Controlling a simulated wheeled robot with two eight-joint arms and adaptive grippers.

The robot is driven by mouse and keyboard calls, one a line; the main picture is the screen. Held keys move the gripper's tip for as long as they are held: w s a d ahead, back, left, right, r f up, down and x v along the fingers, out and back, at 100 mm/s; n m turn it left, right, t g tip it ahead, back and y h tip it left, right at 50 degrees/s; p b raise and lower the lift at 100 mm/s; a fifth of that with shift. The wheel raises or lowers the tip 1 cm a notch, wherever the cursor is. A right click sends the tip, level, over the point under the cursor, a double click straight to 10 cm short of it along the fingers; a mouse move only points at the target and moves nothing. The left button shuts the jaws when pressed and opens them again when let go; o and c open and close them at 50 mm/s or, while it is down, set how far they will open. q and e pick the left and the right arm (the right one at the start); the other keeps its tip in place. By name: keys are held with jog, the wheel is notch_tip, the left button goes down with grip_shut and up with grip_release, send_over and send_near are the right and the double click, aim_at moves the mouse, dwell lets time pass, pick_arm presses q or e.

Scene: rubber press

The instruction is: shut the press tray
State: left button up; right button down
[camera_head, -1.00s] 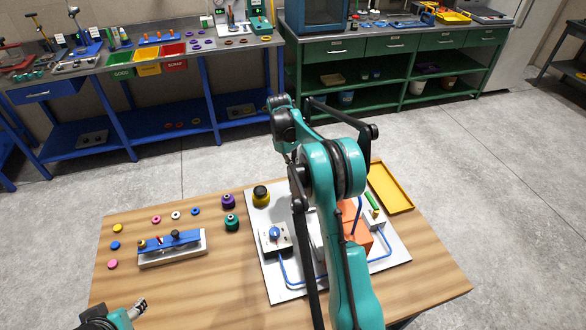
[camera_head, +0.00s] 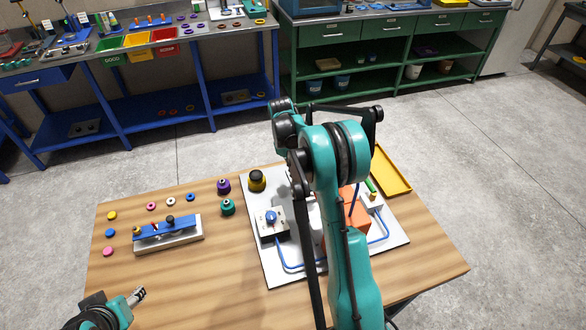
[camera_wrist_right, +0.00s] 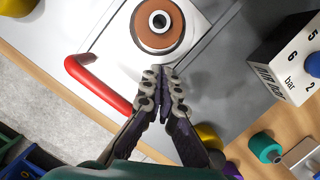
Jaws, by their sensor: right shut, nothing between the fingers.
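In the right wrist view, a white plate (camera_wrist_right: 203,10), apparently the press tray, carries a round brown disc (camera_wrist_right: 157,40) with a grey metal centre. A red handle (camera_wrist_right: 98,85) sticks out to its left. My right gripper (camera_wrist_right: 163,78) is shut and empty, with its fingertips just below the disc in the picture; I cannot tell whether they touch the plate. In the head view my right arm hides this gripper and most of the press, whose orange body (camera_head: 355,210) shows beside the arm. My left gripper (camera_head: 138,294) is low at the left, away from the press; its jaws are too small to judge.
A gauge box marked "bar" (camera_wrist_right: 290,62) stands right of my right gripper. The white base board (camera_head: 285,270) lies on the wooden table (camera_head: 190,275). A blue fixture (camera_head: 166,230), several coloured rings and a yellow tray (camera_head: 391,171) surround it. The front left tabletop is clear.

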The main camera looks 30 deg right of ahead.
aim_at(302, 189)
jog(key=s, duration=0.2)
jog(key=s+a, duration=0.1)
jog(key=s, duration=0.1)
jog(key=shift+s, duration=0.4)
jog(key=shift+r, duration=0.1)
